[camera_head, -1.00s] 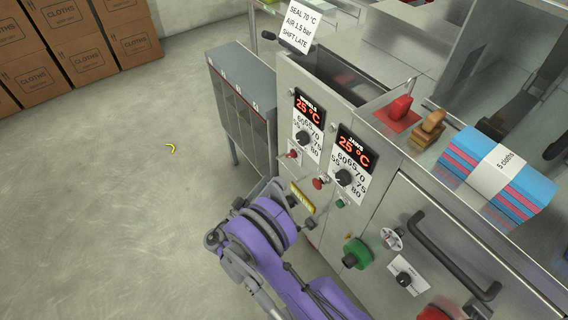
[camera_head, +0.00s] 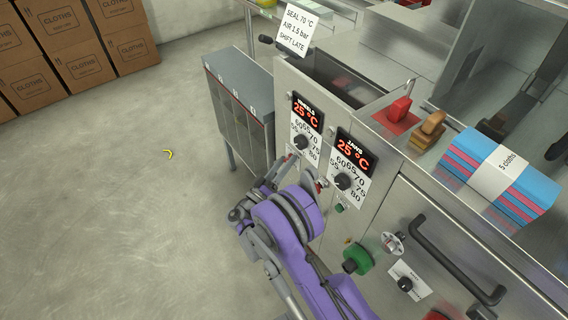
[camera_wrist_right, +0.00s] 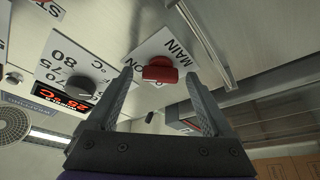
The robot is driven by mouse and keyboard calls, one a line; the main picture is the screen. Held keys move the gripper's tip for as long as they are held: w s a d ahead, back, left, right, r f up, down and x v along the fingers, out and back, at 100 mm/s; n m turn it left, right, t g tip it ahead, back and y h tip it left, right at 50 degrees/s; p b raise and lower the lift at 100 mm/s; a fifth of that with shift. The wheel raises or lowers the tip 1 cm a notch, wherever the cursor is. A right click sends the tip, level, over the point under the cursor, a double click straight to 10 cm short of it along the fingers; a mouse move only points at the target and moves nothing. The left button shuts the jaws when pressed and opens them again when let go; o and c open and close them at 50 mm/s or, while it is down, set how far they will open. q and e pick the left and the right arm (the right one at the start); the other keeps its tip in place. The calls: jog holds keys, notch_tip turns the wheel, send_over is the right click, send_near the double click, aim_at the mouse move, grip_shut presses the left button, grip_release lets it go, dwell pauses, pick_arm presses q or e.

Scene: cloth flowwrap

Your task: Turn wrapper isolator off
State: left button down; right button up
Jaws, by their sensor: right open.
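The isolator shows in the right wrist view as a red handle (camera_wrist_right: 160,70) on a white plate (camera_wrist_right: 150,48) marked MAIN, with ON partly visible beside it. My right gripper (camera_wrist_right: 159,76) is open, its two fingers on either side of the red handle. I cannot tell whether they touch it. In the head view my right gripper (camera_head: 284,168) is at the left part of the machine's front panel, below the left dial, and largely hides the isolator. My left gripper is not in view.
Two temperature dials, the left (camera_head: 302,142) and the right (camera_head: 343,181), read 25 °C. A green knob (camera_head: 357,258) and a door handle (camera_head: 455,260) are lower right. A grey cabinet (camera_head: 240,100) stands left of the panel. The floor at left is mostly clear.

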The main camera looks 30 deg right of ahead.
jog(key=shift+c, duration=0.3)
grip_shut()
jog(key=shift+n, duration=0.3)
jog(key=n+t+y, duration=0.1)
jog(key=n+y, duration=0.1)
jog(key=n, duration=0.2)
jog(key=shift+n, duration=0.4)
jog(key=n+y, duration=0.1)
jog(key=n, duration=0.1)
jog(key=n+y, duration=0.1)
jog(key=n, duration=0.1)
jog(key=shift+r+n+g, duration=0.15)
jog(key=shift+n+g, duration=0.15)
jog(key=n+g+y+p, duration=0.1)
jog(key=n, duration=0.2)
jog(key=shift+n, duration=0.4)
jog(key=shift+n+g+y, duration=0.5)
jog(key=shift+n+g, duration=0.3)
jog(key=shift+n, duration=0.8)
